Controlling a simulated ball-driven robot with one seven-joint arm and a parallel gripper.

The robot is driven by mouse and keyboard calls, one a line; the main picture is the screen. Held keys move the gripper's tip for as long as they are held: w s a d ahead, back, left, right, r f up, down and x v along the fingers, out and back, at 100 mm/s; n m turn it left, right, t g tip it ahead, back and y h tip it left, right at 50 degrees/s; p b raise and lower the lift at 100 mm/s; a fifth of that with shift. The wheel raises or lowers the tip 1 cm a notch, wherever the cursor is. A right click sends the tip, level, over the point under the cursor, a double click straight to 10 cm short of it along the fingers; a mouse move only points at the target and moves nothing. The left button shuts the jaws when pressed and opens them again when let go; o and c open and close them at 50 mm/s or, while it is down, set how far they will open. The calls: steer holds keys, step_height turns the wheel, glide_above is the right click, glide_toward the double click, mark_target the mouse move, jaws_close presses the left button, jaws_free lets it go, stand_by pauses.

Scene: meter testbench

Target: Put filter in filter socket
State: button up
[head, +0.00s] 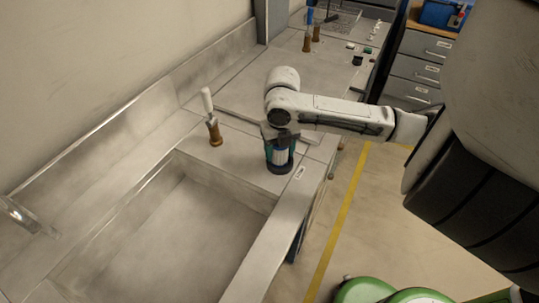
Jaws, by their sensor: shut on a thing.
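My gripper (280,135) is at the end of my white arm, pointing down over the bench just beyond the sink's right corner. It is shut on the filter (279,156), a cylinder with a pale middle, teal sides and a dark lower end. The filter is upright. Its dark lower end is at or just above a dark round base on the bench; I cannot tell whether it is seated there. The fingertips are small and partly hidden by the wrist. I cannot make out the filter socket separately.
A brown peg with a white top (211,119) stands left of the filter. A deep sink (185,235) lies in front. More brown pegs (307,42) and small parts (357,59) are farther back. Grey drawers (418,68) stand at the back right.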

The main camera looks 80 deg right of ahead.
steer(key=shift+s+f, duration=0.15)
steer(key=shift+f, duration=0.4)
steer(key=o, duration=1.1)
step_height(320, 180, up, 12)
steer(key=shift+r, duration=0.1)
